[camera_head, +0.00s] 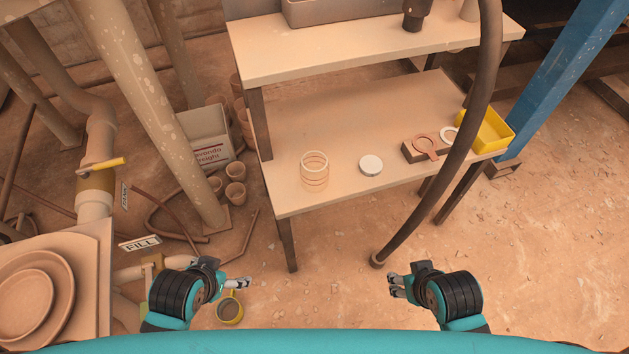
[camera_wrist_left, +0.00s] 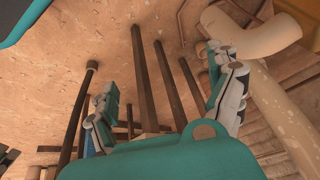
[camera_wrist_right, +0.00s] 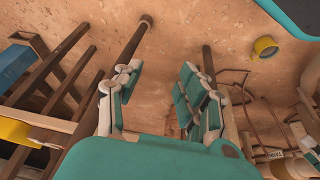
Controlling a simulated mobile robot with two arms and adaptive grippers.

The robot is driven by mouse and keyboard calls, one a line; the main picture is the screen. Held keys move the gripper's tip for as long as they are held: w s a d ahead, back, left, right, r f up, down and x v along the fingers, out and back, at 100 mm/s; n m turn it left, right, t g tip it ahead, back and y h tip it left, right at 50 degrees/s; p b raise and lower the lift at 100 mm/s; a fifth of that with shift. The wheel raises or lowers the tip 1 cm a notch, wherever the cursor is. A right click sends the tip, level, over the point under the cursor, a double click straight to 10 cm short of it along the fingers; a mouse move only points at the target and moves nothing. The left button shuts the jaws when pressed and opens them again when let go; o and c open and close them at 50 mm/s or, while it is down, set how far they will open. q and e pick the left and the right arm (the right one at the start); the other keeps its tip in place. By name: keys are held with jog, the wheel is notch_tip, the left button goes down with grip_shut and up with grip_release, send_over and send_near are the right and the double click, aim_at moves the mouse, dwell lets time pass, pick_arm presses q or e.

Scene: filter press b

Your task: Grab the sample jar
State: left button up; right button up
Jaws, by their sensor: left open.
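The sample jar (camera_head: 315,170) looks like a clear glass cylinder with ring-like edges, upright near the front left of the bench's lower top. A round white lid (camera_head: 371,165) lies flat to its right, apart from it. My left gripper (camera_head: 248,282) is in front of and below the bench, left of the jar; in the left wrist view its fingers (camera_wrist_left: 163,95) are spread and empty. My right gripper (camera_head: 391,284) is in front of the bench, right of the jar; its fingers (camera_wrist_right: 156,88) are apart and empty. Neither gripper touches the jar.
The bench (camera_head: 300,120) has a raised shelf (camera_head: 350,52) behind. A dark hose (camera_head: 466,150) hangs across its right part. A brown block with a ring (camera_head: 424,147) and a yellow tray (camera_head: 487,132) sit at right. A yellow cup (camera_head: 230,311) is low near my left gripper.

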pick_arm(q)
jog(key=w+a+r+m+t, duration=0.25)
jog(key=w+m+t, duration=0.25)
jog(key=w+m, duration=0.4)
jog(key=m+h+b, duration=0.2)
jog(key=m+h, duration=1.3)
jog(key=m, duration=2.1)
send_near(302, 175)
jog(key=shift+n, duration=0.3)
jog(key=x, duration=0.8)
jog(key=shift+s+f, duration=0.15)
jog(key=shift+f, duration=0.05)
jog(key=x, duration=0.4)
jog(key=shift+d+r, duration=0.1)
jog(key=shift+r, duration=0.2)
jog(key=shift+w+d, duration=0.4)
jog(key=shift+d, duration=0.05)
jog(key=c, duration=1.4)
pick_arm(e)
jog(key=r, duration=0.2)
jog(key=w+r+t, duration=0.1)
jog(key=shift+w+a+r+t, duration=0.1)
jog(key=shift+a+r+t, duration=0.1)
jog(key=shift+r+t, duration=0.15)
